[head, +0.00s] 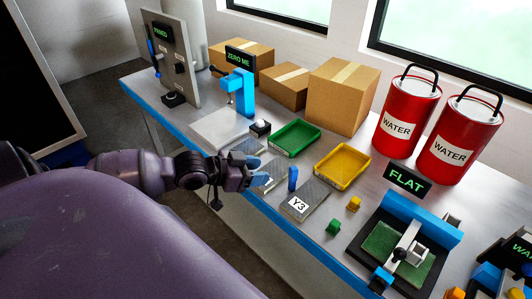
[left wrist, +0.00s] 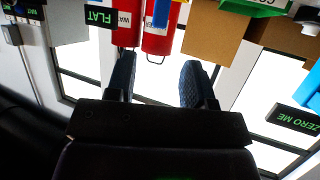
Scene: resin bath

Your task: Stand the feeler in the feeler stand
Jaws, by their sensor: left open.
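A small blue upright piece (head: 293,179), which may be the feeler, stands at the front of the bench between two grey plates. A blue piece (left wrist: 161,12) also shows at the top edge of the left wrist view, whose picture is upside down. My left gripper (head: 256,172) is open and empty, just left of the blue piece and apart from it, over the middle grey plate. Its two dark fingers (left wrist: 156,80) are spread in the left wrist view. I cannot tell for sure which thing is the feeler stand; a small black-and-white block (head: 260,128) sits behind the plates. My right gripper is not in view.
A plate marked Y3 (head: 305,199), a green tray (head: 296,137) and a yellow tray (head: 342,166) lie nearby. Small green (head: 333,227) and yellow (head: 354,204) blocks sit to the right. Red water buckets (head: 405,115) and cartons (head: 340,95) stand behind.

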